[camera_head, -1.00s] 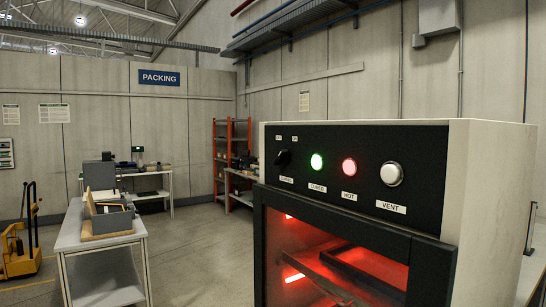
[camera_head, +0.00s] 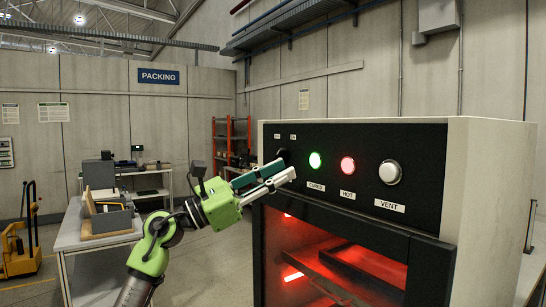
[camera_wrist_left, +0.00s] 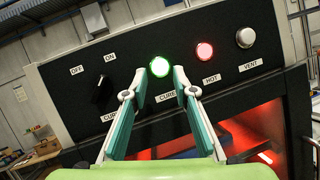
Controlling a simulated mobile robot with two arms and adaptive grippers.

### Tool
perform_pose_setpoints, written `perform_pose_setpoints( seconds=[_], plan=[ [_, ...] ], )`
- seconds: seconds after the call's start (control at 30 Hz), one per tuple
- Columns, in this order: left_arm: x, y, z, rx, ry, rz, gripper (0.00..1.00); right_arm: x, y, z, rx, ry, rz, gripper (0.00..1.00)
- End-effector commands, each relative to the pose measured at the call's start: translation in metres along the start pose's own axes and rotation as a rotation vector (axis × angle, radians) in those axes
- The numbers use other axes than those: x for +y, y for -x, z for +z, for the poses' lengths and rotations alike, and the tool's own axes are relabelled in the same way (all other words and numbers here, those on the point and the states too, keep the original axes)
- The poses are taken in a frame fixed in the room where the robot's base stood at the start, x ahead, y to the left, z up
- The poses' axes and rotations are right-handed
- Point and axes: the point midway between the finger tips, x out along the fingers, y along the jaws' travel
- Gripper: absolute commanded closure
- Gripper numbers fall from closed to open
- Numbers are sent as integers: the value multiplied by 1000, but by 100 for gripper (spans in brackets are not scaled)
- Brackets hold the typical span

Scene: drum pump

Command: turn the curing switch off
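The curing switch is a black knob (camera_wrist_left: 103,91) on the black panel of the oven, with OFF at its upper left and ON at its upper right. In the left wrist view it leans toward ON. In the head view the knob (camera_head: 284,156) is partly hidden behind my left gripper's fingertips. My left gripper (camera_head: 282,174) reaches the panel from the left. In the left wrist view its two fingers (camera_wrist_left: 160,84) are apart with nothing between them, in front of the lit green light. The knob is left of both fingers, outside them. My right gripper is not in view.
Right of the switch are the green CURED light (camera_head: 315,160), the red HOT light (camera_head: 347,165) and the white VENT button (camera_head: 390,172). Below is the oven door (camera_head: 330,262) with a red glow inside. A table (camera_head: 95,245) stands at the left.

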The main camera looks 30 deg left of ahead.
Motion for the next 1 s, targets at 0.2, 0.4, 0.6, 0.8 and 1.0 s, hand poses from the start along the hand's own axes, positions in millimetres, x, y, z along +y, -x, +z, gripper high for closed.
perform_pose_setpoints(
  seconds=[0.2,0.4,0.6,0.8,1.0],
  plan=[
    [67,49,29,311,-418,-10,74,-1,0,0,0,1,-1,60],
    [94,80,35,446,-523,-6,74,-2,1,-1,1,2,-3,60],
    [98,64,29,458,-526,-8,74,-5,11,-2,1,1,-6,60],
    [102,25,13,455,-523,-10,74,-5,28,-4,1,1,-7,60],
    [106,-12,-5,454,-523,-9,74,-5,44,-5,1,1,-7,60]
  ],
)
